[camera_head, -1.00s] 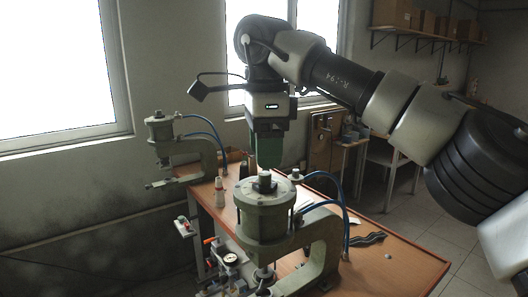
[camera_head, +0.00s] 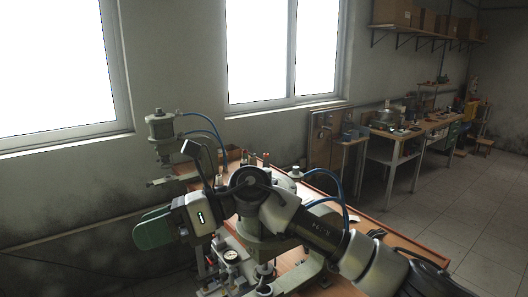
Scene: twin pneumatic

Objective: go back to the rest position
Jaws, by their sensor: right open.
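My right gripper (camera_head: 150,229) shows as a green block pointing left, out beside the front-left of the bench and low in the picture. It is open, and nothing shows in it. Its dark and grey arm comes in from the lower right, crosses in front of the near pneumatic press (camera_head: 290,260) and hides much of that press. Whether the arm touches the press cannot be told. My left gripper is not in view.
A second pneumatic press (camera_head: 160,130) stands at the far left end of the wooden bench (camera_head: 410,251), with blue hoses. A pressure gauge (camera_head: 231,255) sits at the near front edge. Another worktable (camera_head: 420,129) stands at the back right. The floor (camera_head: 465,210) on the right is clear.

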